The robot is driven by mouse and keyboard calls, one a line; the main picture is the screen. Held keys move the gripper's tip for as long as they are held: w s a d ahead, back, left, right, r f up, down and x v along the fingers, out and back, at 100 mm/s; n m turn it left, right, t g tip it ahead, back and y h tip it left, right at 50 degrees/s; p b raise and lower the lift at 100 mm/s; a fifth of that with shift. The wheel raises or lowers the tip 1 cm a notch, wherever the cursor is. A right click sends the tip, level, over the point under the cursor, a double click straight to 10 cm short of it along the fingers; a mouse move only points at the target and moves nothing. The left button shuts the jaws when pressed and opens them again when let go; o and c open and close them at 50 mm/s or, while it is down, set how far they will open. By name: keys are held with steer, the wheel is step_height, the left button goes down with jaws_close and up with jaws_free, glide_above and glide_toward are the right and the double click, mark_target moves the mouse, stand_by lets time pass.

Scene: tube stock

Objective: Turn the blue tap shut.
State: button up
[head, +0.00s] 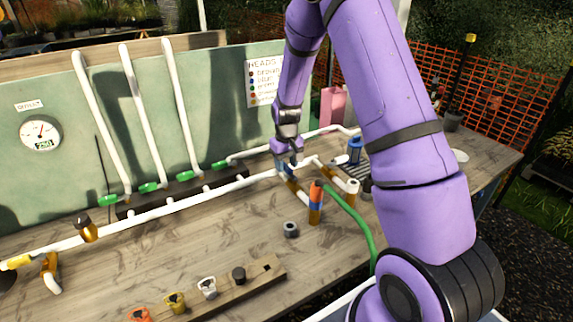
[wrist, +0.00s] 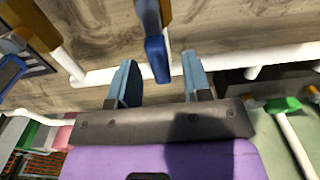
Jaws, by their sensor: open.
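The blue tap's lever (wrist: 156,58) shows in the wrist view, on a brass body (wrist: 150,12), lying across the white pipe. It points along the brass branch, crosswise to that pipe. My gripper (wrist: 160,66) is open, with one finger on each side of the lever and gaps visible between them. In the head view my gripper (head: 287,164) points down at the white pipe, above the brass branch (head: 298,192). There the fingers and the tap overlap, and the lever is mostly hidden.
A blue-topped fitting (head: 355,149) stands to the right, beside a brass and white one (head: 352,190). An orange and blue fitting (head: 316,203) and a green hose (head: 355,220) are in front. A wooden rail (head: 255,282) holds several coloured heads. A gauge (head: 40,133) is at left.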

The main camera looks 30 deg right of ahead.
steer(key=shift+f, duration=0.25)
jaws_close()
steer(key=s+d+m, duration=0.5)
steer(key=m, duration=1.2)
steer(key=shift+m, duration=0.4)
stand_by(0.7)
